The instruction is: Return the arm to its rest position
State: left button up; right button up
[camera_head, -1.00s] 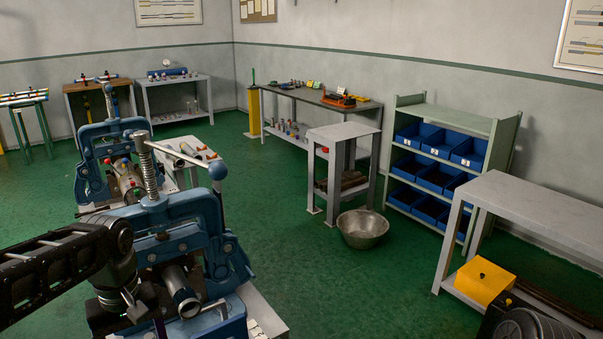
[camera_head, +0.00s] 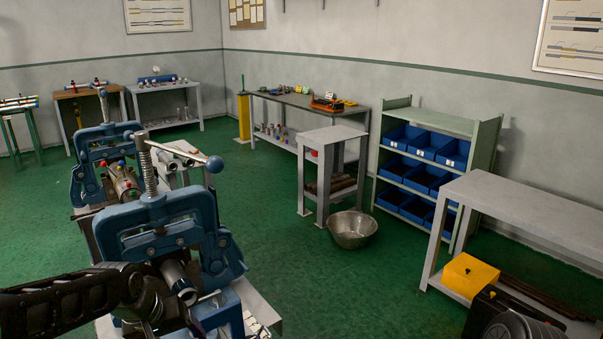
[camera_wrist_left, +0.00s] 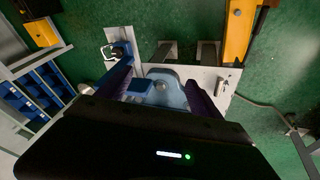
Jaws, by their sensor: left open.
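My left arm comes in from the lower left of the head view, its dark wrist (camera_head: 145,300) low in front of the near blue pipe vise (camera_head: 165,235). The vise has an upright screw, a bar with a blue ball end, and a grey pipe (camera_head: 180,283) in it. In the left wrist view my left gripper (camera_wrist_left: 160,82) is open, with its two dark purplish fingers apart. A rounded blue part (camera_wrist_left: 165,92) shows between and beyond them; I cannot tell whether they touch it. My right gripper is not in view.
A second blue vise (camera_head: 105,165) stands behind. A metal bowl (camera_head: 352,229) sits on the green floor near a small grey table (camera_head: 333,135). A shelf with blue bins (camera_head: 425,178) and a grey bench (camera_head: 520,205) stand right. The middle floor is clear.

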pick_arm(q)
jog(key=s+d+f+m+h, duration=0.1)
jog(key=s+d+f, duration=0.1)
jog(key=d+f, duration=0.6)
jog(key=s+d+f+m+h, duration=0.1)
jog(key=s+d+f, duration=0.25)
jog(key=f, duration=0.95)
jog(key=s+d+f+g, duration=0.1)
jog(key=s+d+f, duration=0.2)
jog(key=s+f, duration=0.3)
jog(key=s+d+f+g, duration=0.2)
jog(key=s+d+f, duration=0.2)
jog(key=s, duration=0.9)
notch_tip(320, 180, down, 2)
jog(key=shift+f+g+h, duration=0.1)
jog(key=shift+g+h, duration=0.2)
jog(key=shift+h, duration=0.1)
jog(key=shift+w, duration=0.1)
jog(key=shift+c, duration=0.5)
